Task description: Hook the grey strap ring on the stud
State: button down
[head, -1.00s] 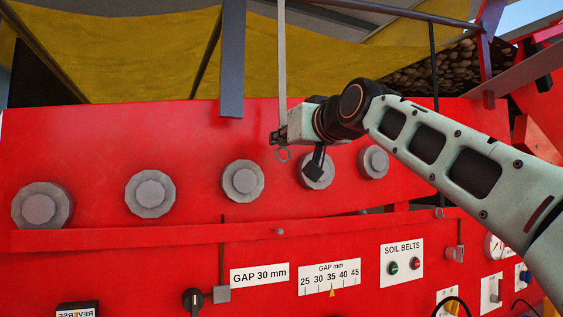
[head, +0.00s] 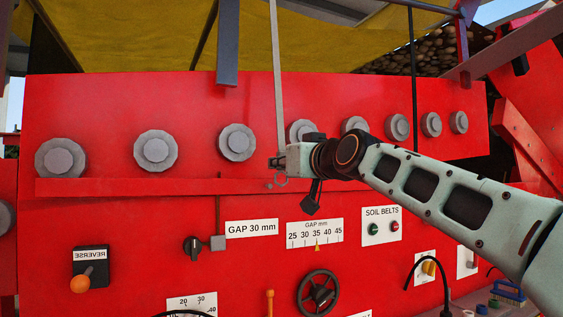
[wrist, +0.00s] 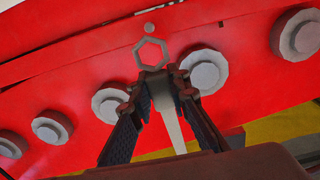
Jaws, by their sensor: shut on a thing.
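The grey strap (head: 278,80) hangs down from above to my gripper (head: 279,163), which is shut on it just above its ring. The hexagonal grey strap ring (head: 281,181) sticks out below the fingertips. The small grey stud (head: 269,186) on the red rail is just left of the ring. In the wrist view the ring (wrist: 137,52) stands clear beyond the fingers (wrist: 158,85), and the strap (wrist: 169,122) runs back between them. There the stud (wrist: 149,27) shows just outside the ring, not through its opening. Depth between ring and stud is hard to tell.
A red ledge (head: 120,187) crosses the panel below a row of grey round bosses (head: 157,149). A dark post (head: 228,45) hangs left of the strap. Below are the GAP 30 mm label (head: 250,228), a black handwheel (head: 318,293) and a lever (head: 84,279).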

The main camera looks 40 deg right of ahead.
aim_at(269, 184)
jog(key=shift+w, duration=0.1)
jog(key=shift+w+d+f+p, duration=0.2)
jog(key=shift+w+f, duration=0.15)
jog(key=shift+w, duration=0.5)
jog(key=shift+w+d+f+p, duration=0.1)
jog(key=shift+w+d+f, duration=0.2)
jog(key=shift+w, duration=0.5)
jog(key=shift+w+d+f+p, duration=0.1)
jog(key=shift+w+f, duration=0.3)
jog(key=shift+w, duration=0.45)
jog(key=shift+w, duration=0.2)
jog(key=shift+p+x, duration=0.7)
jog(key=shift+x, duration=0.35)
jog(key=shift+r, duration=0.15)
jog(key=shift+r+p, duration=0.3)
